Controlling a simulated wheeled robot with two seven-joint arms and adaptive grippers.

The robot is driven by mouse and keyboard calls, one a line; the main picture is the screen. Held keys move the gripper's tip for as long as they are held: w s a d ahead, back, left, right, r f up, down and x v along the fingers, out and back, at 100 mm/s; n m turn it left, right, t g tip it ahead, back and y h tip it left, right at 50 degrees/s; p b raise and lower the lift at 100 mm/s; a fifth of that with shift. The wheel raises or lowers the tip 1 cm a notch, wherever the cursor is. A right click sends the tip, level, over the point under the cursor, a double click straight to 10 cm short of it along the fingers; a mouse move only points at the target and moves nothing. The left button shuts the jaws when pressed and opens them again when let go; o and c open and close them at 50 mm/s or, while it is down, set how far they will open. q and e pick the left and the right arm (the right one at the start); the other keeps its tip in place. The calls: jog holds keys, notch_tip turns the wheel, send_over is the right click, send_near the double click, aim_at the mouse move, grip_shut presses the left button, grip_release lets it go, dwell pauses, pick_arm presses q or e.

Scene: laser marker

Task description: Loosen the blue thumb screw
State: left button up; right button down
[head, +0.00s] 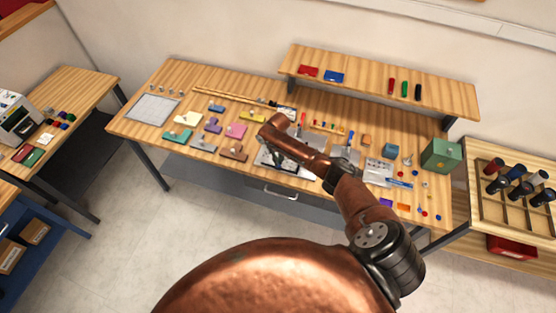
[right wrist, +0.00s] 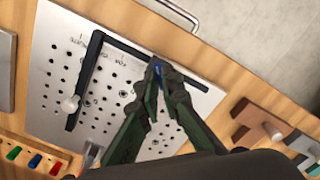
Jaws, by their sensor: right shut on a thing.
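The blue thumb screw (right wrist: 157,69) shows as a small blue piece between the fingertips of my right gripper (right wrist: 156,66) in the right wrist view. The fingers are shut on it and hide most of it. It sits at the black L-shaped bar (right wrist: 88,62) on a light perforated plate (right wrist: 52,88). A white knob (right wrist: 70,104) stands on the bar's other arm. In the head view my right gripper (head: 284,160) is down at the plate (head: 263,159), largely covered by my arm. My left gripper is not in view.
Coloured blocks with knobs, such as a pink one (head: 234,130), lie left of the plate. A green box (head: 441,155) stands at the table's right end. A raised shelf (head: 365,91) runs along the back. A drawer handle (right wrist: 173,12) is at the front edge.

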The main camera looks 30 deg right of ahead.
jog(key=n, duration=0.4)
jog(key=shift+n, duration=2.6)
jog(key=shift+w+r, duration=0.1)
jog(key=c, duration=2.1)
grip_release()
jog(key=shift+r, duration=0.2)
notch_tip(320, 180, up, 12)
jog(key=shift+f, duration=0.25)
